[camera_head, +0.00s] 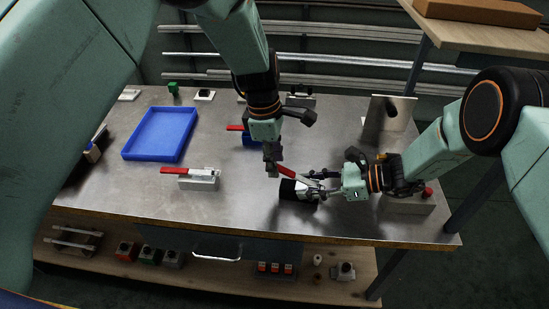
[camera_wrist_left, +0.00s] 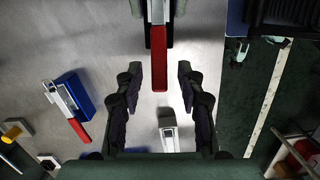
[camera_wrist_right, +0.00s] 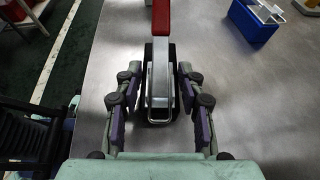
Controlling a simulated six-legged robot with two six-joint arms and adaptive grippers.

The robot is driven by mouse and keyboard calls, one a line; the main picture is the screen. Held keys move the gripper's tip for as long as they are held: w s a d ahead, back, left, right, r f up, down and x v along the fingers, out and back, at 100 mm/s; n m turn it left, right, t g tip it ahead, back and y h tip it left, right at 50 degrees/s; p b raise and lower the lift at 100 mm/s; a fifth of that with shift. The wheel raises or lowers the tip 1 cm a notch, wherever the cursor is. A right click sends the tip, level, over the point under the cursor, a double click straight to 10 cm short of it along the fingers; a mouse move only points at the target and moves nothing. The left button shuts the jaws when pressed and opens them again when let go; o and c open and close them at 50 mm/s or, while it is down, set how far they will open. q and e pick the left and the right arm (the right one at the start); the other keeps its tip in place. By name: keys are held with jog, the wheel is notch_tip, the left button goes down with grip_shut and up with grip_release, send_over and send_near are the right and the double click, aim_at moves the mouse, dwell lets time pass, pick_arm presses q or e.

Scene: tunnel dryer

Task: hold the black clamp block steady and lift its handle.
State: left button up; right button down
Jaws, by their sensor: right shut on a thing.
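The black clamp block (camera_head: 298,190) lies near the front right of the metal bench, with metal clamp parts and a red handle (camera_head: 285,172) extending left. My right gripper (camera_head: 318,187) is shut on the block; in the right wrist view its fingers (camera_wrist_right: 150,85) flank the block's sides. My left gripper (camera_head: 272,168) is above and beside the red handle. In the left wrist view the red handle (camera_wrist_left: 158,60) lies between its open fingers (camera_wrist_left: 160,75), with a gap on each side. The block's lower part is partly hidden by the right gripper.
Another red-handled clamp on a grey block (camera_head: 200,183) stands to the left. A blue clamp block (camera_head: 250,140) stands behind my left gripper. A blue tray (camera_head: 128,150) is further left, and an upright metal plate (camera_head: 397,113) is at back right. The bench's front edge is close.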

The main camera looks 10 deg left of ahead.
pick_arm(q)
notch_tip(320, 180, up, 12)
jog(key=a, duration=0.1)
jog(key=shift+a, duration=0.4)
dwell(0.4)
notch_tip(320, 180, down, 14)
jog(key=h, duration=0.3)
jog(key=shift+d, duration=0.15)
dwell(0.6)
jog(key=shift+c, duration=0.2)
grip_shut()
jog(key=shift+r, duration=0.1)
dwell(0.5)
